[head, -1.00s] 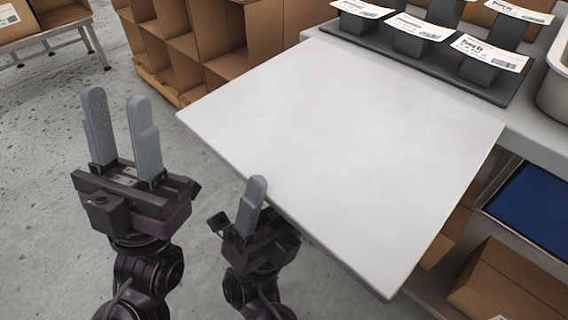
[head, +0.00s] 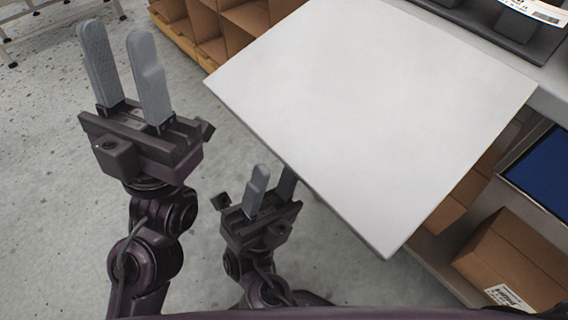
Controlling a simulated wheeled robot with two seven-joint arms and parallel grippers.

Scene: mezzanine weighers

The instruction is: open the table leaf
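The table leaf (head: 370,110) is a flat white panel. It stands out level, or nearly so, from the worktop's edge. My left gripper (head: 117,42) is open and empty, fingers pointing up, well to the left of the leaf. My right gripper (head: 275,178) is open with nothing seen between its fingers, near the leaf's front left edge. The tip of its farther finger is hidden behind or under that edge. I cannot tell whether it touches the leaf.
The grey worktop (head: 552,98) at the right carries a dark stand (head: 455,14) with labels. Below are a closed cardboard box (head: 510,255) and a blue-bottomed tray (head: 545,170). Cardboard bins (head: 205,22) stand behind the leaf. The concrete floor (head: 50,190) at the left is clear.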

